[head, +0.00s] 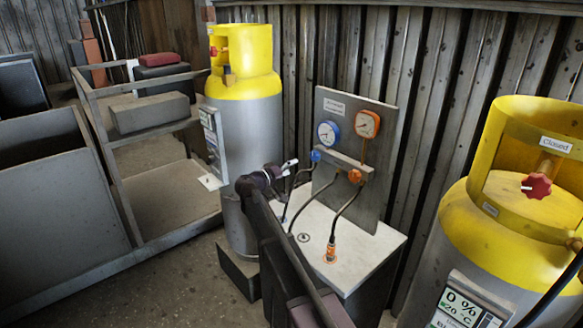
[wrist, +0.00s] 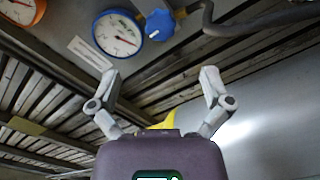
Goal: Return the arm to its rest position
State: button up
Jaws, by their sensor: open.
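My arm reaches from the bottom of the head view to the left side of the gauge stand. My gripper (head: 290,164) is near the blue knob (head: 315,155), partly hidden by my own wrist. In the wrist view my gripper (wrist: 158,80) has its two grey fingers spread wide with nothing between them. The blue knob (wrist: 160,25) lies beyond the fingertips there, apart from them. The blue gauge (wrist: 118,33) is beside it, and the orange gauge (wrist: 18,8) is cut off at the corner.
The gauge panel (head: 350,115) stands on a white-topped box (head: 365,245) with black hoses. Grey-yellow cylinders stand left (head: 240,75) and right (head: 470,235); the right one has a red valve knob (head: 536,186) and a "Closed" label. A metal cart (head: 105,165) is at left.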

jog(key=shift+d, duration=0.1)
jog(key=s+d+f+m+g+y+p, duration=0.1)
jog(key=s+d+f+g+y+p, duration=0.2)
jog(key=s+d, duration=0.45)
jog(key=s+d+f+g+y, duration=0.2)
jog(key=s+d+f+g, duration=0.3)
jog(key=s, duration=0.5)
jog(key=s+a+f+g+y+p, duration=0.1)
jog(key=s+y, duration=0.3)
jog(key=s, duration=0.6)
jog(key=s+a+f+g+y+p, duration=0.1)
jog(key=s+y, duration=0.4)
jog(key=s, duration=0.5)
notch_tip(320, 180, down, 2)
jog(key=shift+s+a+f+n+g+y+p, duration=0.2)
jog(key=shift+s+a+n+g+y+p, duration=0.15)
jog(key=shift+a+p, duration=0.25)
